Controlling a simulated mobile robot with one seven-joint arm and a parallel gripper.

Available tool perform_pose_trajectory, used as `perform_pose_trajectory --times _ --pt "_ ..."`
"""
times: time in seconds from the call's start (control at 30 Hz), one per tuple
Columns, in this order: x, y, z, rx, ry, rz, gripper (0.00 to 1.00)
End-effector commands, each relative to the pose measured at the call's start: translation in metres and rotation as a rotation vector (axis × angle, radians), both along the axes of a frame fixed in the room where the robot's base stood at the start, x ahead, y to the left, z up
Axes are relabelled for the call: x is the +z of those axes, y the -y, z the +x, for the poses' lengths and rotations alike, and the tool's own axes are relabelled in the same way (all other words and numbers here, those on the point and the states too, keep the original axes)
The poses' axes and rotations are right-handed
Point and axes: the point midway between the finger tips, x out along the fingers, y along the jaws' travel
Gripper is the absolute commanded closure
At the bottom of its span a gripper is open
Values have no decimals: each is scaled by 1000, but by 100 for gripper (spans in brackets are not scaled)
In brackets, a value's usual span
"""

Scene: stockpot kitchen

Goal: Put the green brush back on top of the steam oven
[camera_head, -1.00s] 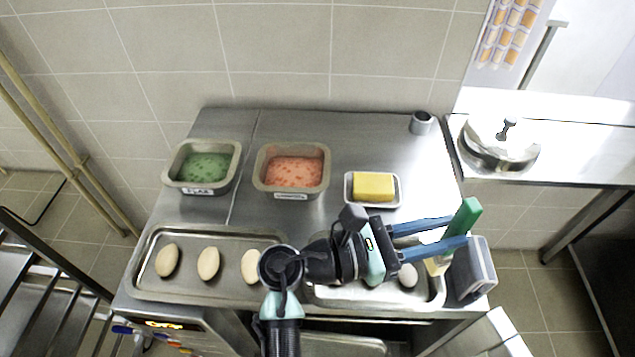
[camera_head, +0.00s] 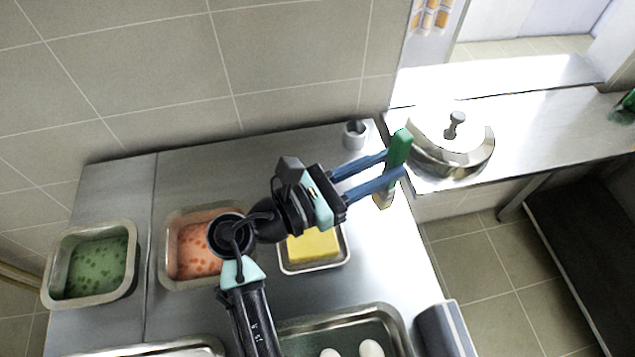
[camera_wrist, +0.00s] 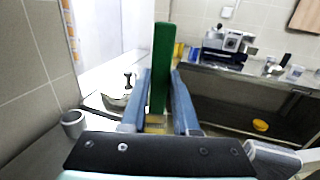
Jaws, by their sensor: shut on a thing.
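The green brush (camera_head: 400,147) is held between the two blue fingers of my gripper (camera_head: 394,163). Its green handle points up, and its pale lower end hangs by the right edge of the steel top. In the wrist view the green handle (camera_wrist: 162,65) stands upright between the fingers. My gripper is shut on it, above the right back part of the steel top. The steel-topped unit (camera_head: 215,170) under the trays may be the steam oven; its front is out of view now.
A lidded pot (camera_head: 445,150) stands on the right-hand counter (camera_head: 550,125). A small grey cup (camera_head: 354,136) is at the back edge. A yellow block (camera_head: 314,246), tubs of green (camera_head: 98,268) and orange food (camera_head: 195,250), and a grey holder (camera_head: 440,330) are around. A floor gap lies right.

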Motion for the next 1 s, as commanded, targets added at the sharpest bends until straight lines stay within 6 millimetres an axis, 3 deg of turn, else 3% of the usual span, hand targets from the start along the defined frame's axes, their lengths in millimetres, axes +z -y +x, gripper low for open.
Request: perform_pose_trajectory --times 0.7,1.0 --pt "-94 0 0 0 -3 -1 100" --pt "-100 0 0 0 1 0 100"
